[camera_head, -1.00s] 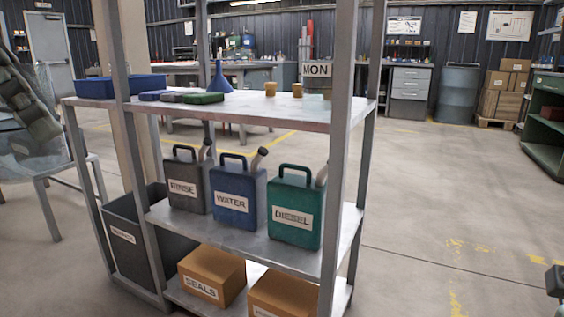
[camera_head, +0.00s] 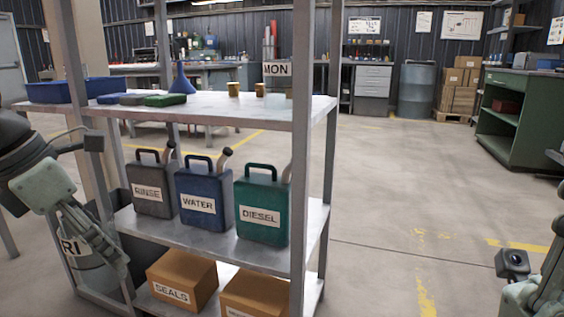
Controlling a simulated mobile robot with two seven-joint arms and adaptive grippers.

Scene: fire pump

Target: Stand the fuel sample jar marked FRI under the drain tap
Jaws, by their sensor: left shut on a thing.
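My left gripper (camera_head: 108,250) is at the lower left, in front of the metal rack. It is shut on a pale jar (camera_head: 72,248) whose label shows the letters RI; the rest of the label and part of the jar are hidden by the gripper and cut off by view. The jar hangs beside the rack's left end. Part of my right gripper (camera_head: 545,292) shows at the lower right edge; its fingertips are not clear. No drain tap can be made out.
The rack's top (camera_head: 215,108) holds a blue tray (camera_head: 50,92), a blue funnel (camera_head: 180,82) and a container marked MON (camera_head: 277,72). Below stand RINSE (camera_head: 150,190), WATER (camera_head: 203,203) and DIESEL (camera_head: 262,212) cans. Open floor (camera_head: 390,210) lies right, before a green bench (camera_head: 515,125).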

